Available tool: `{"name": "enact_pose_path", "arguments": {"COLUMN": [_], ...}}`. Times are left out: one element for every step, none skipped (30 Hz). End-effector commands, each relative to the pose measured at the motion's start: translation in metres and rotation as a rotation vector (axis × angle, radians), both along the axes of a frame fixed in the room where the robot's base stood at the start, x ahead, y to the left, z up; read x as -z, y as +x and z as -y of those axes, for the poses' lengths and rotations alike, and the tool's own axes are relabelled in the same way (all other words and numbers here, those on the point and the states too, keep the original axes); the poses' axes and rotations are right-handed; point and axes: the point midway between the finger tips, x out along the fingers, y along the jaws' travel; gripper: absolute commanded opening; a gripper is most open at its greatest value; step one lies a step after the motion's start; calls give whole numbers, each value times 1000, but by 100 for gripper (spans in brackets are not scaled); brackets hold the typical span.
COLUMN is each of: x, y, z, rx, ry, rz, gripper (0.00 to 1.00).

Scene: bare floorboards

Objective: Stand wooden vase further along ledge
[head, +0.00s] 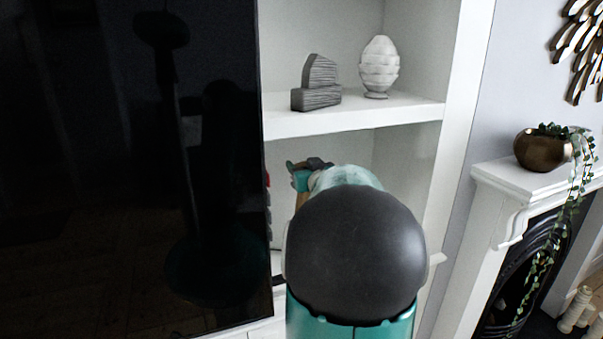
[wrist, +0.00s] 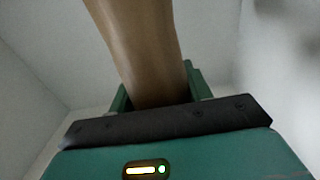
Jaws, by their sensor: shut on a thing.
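The wooden vase (wrist: 140,50) is brown and smooth and rises between the green fingers of my gripper (wrist: 160,95) in the wrist view. My gripper is shut on it. In the head view a small brown part of the vase (head: 302,199) shows beside my gripper (head: 300,176), inside the lower alcove compartment. My own arm hides most of the gripper and vase there.
The upper white shelf (head: 350,119) holds a grey layered ornament (head: 317,85) and a white egg-shaped ornament (head: 379,68). A large black screen (head: 130,170) stands close on the left. A red-and-white thing (head: 269,205) is partly hidden beside it. A mantelpiece with a plant pot (head: 543,151) is at right.

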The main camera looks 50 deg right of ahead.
Motion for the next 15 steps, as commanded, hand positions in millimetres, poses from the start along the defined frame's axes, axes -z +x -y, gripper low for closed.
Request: {"name": "enact_pose_path", "arguments": {"x": [9,13,16,18,19,19,19,19,19,19,19,19,20,20,22], "y": [0,0,1,2,3,4,4,4,4,4,4,4,4,4,4], "z": [0,0,0,0,0,0,-1,-1,-1,-1,-1,-1,-1,-1,-1], "rx": [-1,0,0,0,0,0,0,0,0,0,0,0,0,0,0], "ry": [2,2,1,-1,-2,-2,-3,-3,-3,-3,-3,-3,-3,-3,-2], "rz": [1,1,2,2,3,3,3,3,3,3,3,3,3,3,3], "gripper": [0,0,0,0,0,0,0,0,0,0,0,0,0,0,0]}}
